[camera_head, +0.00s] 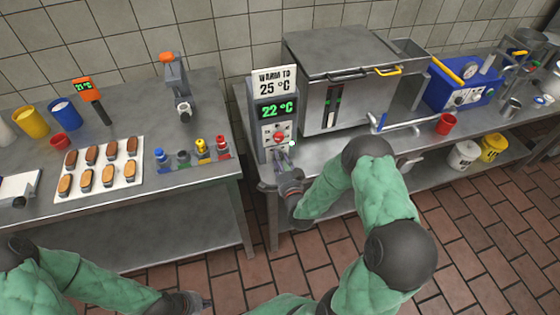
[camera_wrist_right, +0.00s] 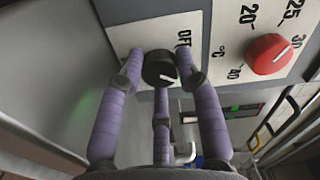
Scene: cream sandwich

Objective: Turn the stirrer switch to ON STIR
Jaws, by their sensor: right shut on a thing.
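The stirrer switch is a small black knob (camera_wrist_right: 158,66) on a pale panel, with the printed letters OFF beside it in the right wrist view. My right gripper (camera_wrist_right: 163,80) has its purple fingers closed around this knob. In the head view my right gripper (camera_head: 281,156) is at the lower front of the grey control unit (camera_head: 260,92) and hides the knob. The knob's pointer line faces toward the lower right of the wrist view; any ON STIR label is hidden. My left gripper (camera_head: 188,302) is low at the bottom edge, away from the tables, its fingers unclear.
A red temperature knob (camera_wrist_right: 268,54) with a numbered scale is close beside the black one. The unit's display (camera_head: 276,110) reads 22 °C under a WARM TO 25 °C sign (camera_head: 274,81). A steel lidded machine (camera_head: 340,85) stands to the right. A tray (camera_head: 128,185) of pastries lies left.

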